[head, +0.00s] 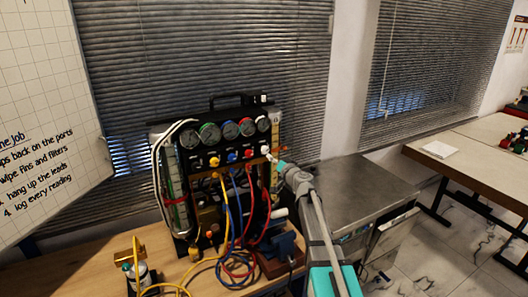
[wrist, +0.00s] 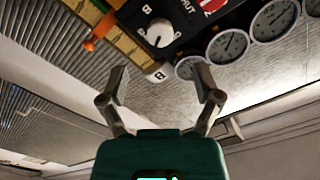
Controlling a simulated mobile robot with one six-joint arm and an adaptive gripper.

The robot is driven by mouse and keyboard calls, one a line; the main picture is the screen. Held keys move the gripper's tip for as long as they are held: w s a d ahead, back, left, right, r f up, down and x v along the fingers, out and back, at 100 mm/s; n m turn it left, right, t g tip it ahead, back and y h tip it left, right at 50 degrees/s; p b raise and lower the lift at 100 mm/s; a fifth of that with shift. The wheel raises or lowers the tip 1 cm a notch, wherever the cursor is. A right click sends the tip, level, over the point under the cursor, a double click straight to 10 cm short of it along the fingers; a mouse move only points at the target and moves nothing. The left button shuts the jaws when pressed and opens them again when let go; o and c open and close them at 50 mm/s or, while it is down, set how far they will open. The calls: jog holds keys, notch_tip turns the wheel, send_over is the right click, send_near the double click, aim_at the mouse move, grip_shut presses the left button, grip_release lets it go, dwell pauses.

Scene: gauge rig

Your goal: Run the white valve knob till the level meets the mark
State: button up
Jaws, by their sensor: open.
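The white valve knob (wrist: 160,32) shows in the wrist view on the black panel, its pointer mark toward the lower right. In the head view the white knob (head: 265,149) is at the panel's right end. My gripper (wrist: 162,82) is open and empty, its two fingers spread below the knob in the picture and apart from it. In the head view my gripper (head: 283,166) is close to the knob's right. A yellow scale strip (wrist: 127,47) with an orange marker (wrist: 104,26) runs beside the knob. The liquid level cannot be made out.
Several dials (head: 229,131) line the rig's top, with yellow (head: 214,162), blue and red knobs beside the white one. Hoses (head: 236,225) loop down to the wooden bench (head: 75,265). A steel cabinet (head: 360,190) stands right of the rig.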

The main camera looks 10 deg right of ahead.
aim_at(266, 151)
jog(key=x, duration=0.9)
grip_shut()
dwell(0.4)
jog(key=shift+m, duration=2.7)
grip_release()
